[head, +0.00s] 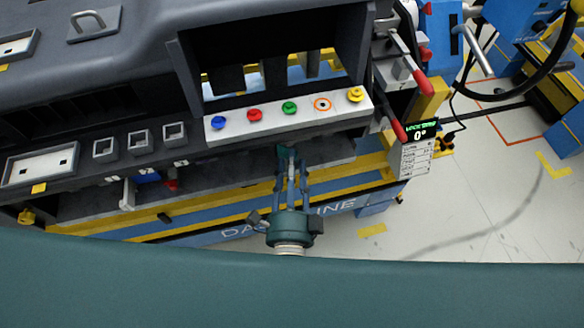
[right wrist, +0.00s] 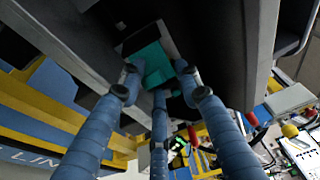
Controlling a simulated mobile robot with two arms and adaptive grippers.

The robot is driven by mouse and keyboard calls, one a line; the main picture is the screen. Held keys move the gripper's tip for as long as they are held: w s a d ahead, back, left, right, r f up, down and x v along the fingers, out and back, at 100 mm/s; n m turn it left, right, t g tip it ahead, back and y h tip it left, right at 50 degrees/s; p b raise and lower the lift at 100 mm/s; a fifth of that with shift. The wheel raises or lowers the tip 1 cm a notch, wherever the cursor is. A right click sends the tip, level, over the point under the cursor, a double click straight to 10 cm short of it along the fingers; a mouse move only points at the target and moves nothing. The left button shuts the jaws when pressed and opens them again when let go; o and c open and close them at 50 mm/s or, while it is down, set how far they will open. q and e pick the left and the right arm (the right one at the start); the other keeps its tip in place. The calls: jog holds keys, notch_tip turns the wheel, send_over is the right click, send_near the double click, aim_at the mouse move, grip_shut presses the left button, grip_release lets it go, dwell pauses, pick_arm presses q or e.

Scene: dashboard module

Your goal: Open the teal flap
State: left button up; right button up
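The teal flap (right wrist: 152,64) shows in the right wrist view, set in a dark recess on the underside of the dashboard. In the head view I cannot make it out under the ledge. My right gripper (head: 288,155) reaches up to the dashboard's lower edge, below the button strip. In the right wrist view its fingers (right wrist: 158,82) are spread, two on the sides and one in the middle, with a gap between them. Their tips are close in front of the flap; I cannot tell whether they touch it. My left gripper is not in view.
The grey dashboard (head: 120,95) overhangs the gripper, with a white strip (head: 272,113) of coloured buttons above it. Red-tipped levers (head: 420,78) and a small display box (head: 415,150) stand to the right. Open floor (head: 480,205) lies at the lower right.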

jog(key=s, duration=0.7)
jog(key=shift+s+f, duration=0.2)
jog(key=shift+s, duration=0.15)
jog(key=shift+d, duration=0.1)
